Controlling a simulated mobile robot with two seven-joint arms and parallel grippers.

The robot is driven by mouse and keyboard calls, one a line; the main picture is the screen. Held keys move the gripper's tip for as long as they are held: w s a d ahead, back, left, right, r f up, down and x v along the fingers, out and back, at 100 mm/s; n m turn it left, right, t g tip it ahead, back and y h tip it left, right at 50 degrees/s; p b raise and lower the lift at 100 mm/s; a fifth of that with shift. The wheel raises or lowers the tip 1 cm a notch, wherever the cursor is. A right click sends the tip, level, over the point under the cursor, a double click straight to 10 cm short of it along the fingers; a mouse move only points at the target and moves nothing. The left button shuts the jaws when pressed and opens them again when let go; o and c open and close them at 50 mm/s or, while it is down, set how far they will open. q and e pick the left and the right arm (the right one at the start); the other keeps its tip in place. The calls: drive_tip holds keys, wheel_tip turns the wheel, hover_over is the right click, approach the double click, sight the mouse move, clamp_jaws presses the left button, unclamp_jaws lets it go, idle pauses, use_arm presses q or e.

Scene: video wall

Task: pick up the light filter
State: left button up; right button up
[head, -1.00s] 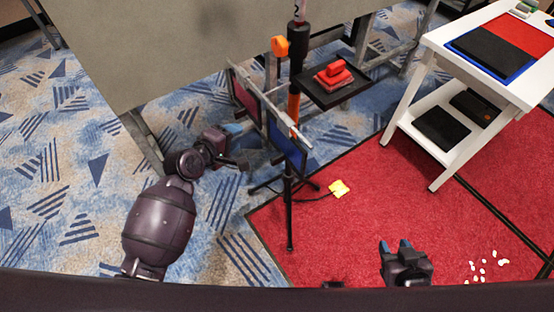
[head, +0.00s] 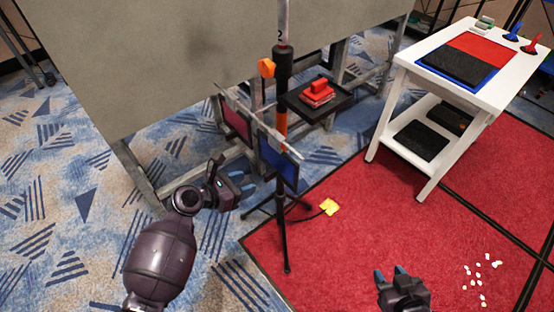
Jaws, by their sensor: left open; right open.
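A blue framed panel (head: 278,163) and a dark red framed panel (head: 236,119) hang from a slanted bar on a black stand. They look like coloured light filters; I cannot tell which one the task names. A small yellow piece (head: 329,207) lies on the red carpet right of the stand. My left gripper (head: 246,184) is open and empty, left of the stand and lower in the picture than the blue panel, with a visible gap to it. My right gripper (head: 390,273) is open and empty over the red carpet at the bottom.
A black shelf (head: 335,104) on the orange-and-black pole holds red blocks (head: 317,92). A large grey panel (head: 190,60) stands behind. A white table (head: 405,59) stands right. White bits (head: 480,272) lie on the carpet. The carpet between stand and table is mostly clear.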

sight(264, 177)
use_arm(q)
drive_tip(key=x, duration=0.2)
drive_tip(key=shift+w+d+f, duration=0.1)
drive_tip(key=shift+d+f, duration=0.05)
drive_tip(key=shift+f, duration=0.1)
drive_tip(key=shift+w+d+f+b, duration=0.1)
drive_tip(key=shift+w+d+b, duration=0.15)
drive_tip(key=shift+d+b, duration=0.1)
drive_tip(key=b+x, duration=0.1)
drive_tip(key=x, duration=0.3)
drive_tip(key=shift+s+f, duration=0.1)
drive_tip(key=shift+w+d, duration=0.2)
drive_tip(key=shift+d, duration=0.1)
drive_tip(key=shift+w+d, duration=0.1)
clamp_jaws()
